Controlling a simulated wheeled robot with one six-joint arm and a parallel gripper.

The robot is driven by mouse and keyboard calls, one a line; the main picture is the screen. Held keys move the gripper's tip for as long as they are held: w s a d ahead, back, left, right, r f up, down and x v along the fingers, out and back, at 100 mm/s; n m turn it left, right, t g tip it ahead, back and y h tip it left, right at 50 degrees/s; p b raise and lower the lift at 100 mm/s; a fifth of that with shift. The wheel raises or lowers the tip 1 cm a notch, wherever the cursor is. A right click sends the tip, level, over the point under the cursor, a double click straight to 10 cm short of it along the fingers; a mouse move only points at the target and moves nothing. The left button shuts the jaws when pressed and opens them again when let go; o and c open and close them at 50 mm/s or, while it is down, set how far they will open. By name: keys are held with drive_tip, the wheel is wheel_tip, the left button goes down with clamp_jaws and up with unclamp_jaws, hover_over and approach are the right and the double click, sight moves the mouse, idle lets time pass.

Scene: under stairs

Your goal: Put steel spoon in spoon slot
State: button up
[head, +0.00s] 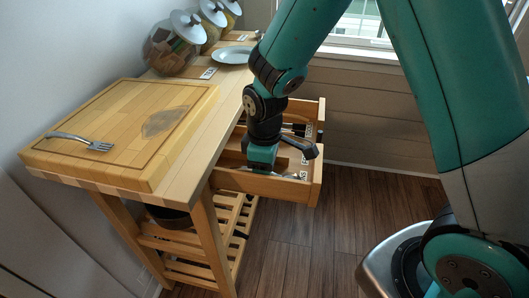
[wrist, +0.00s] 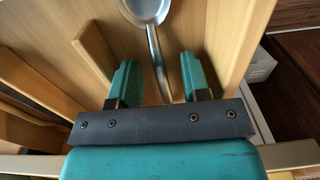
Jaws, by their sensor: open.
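The steel spoon (wrist: 146,10) shows in the wrist view, bowl at the top, its handle running down between my two fingers. My gripper (wrist: 159,62) is open, one finger on each side of the handle, and does not grip it. The spoon appears to lie in a wooden compartment (wrist: 205,28) of the drawer, beside a divider (wrist: 92,48). In the head view my gripper (head: 262,168) reaches down into the open drawer (head: 275,187); its fingertips and the spoon cannot be made out there.
A fork (head: 80,141) lies on the cutting board (head: 110,108) on top of the wooden cart. A plate (head: 233,54), a label card (head: 208,73) and lidded jars (head: 172,50) stand farther back. The floor (head: 330,225) right of the cart is clear.

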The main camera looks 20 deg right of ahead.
wheel_tip(320, 180, up, 17)
drive_tip(key=p, duration=0.2)
drive_tip(key=s+a+r+m+y+p, duration=0.2)
drive_tip(key=s+r, duration=0.3)
drive_tip(key=s, duration=0.4)
drive_tip(key=s+a+r+m+y+p, duration=0.1)
drive_tip(key=s+r+p, duration=0.3)
drive_tip(key=s, duration=0.5)
drive_tip(key=shift+s+a+r+m+y, duration=0.4)
drive_tip(key=shift+a+r+y, duration=0.1)
drive_tip(key=shift+a, duration=0.2)
